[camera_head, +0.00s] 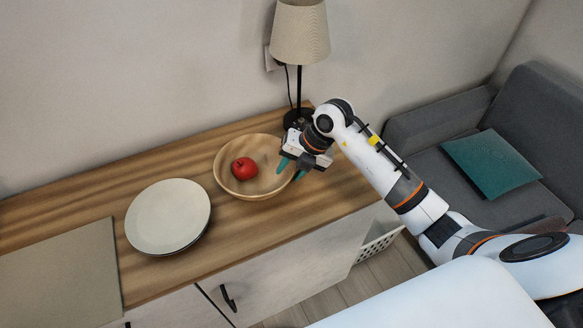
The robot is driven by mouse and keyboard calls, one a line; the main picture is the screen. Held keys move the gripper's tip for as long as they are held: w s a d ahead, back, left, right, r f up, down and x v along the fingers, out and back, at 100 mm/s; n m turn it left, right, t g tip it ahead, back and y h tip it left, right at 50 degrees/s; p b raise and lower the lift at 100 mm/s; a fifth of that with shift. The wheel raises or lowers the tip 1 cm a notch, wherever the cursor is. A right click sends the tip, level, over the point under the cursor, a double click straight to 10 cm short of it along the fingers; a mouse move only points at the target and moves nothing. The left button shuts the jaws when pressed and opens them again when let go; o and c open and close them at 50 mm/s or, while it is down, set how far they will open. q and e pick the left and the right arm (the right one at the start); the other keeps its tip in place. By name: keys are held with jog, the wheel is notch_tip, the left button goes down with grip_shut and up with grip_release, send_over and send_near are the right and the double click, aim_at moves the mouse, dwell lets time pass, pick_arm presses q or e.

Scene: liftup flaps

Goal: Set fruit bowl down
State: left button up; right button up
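The wooden fruit bowl (234,187) stands upright on the wooden cabinet top and appears to rest on it. A red apple (244,169) lies inside it. My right gripper (291,170) comes in from the right at the bowl's right rim. One teal finger is over the inside of the bowl and the other is outside it, with the rim between them. The fingers look spread apart, with a gap wider than the rim; any contact with the rim is too small to make out. My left gripper is not in view.
A pale plate stack (168,216) stands left of the bowl on the cabinet top (255,222). A grey mat or board (62,275) lies at the far left. A lamp (300,35) stands behind my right gripper. A grey sofa (540,110) is to the right.

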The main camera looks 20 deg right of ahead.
jog(key=v, duration=1.2)
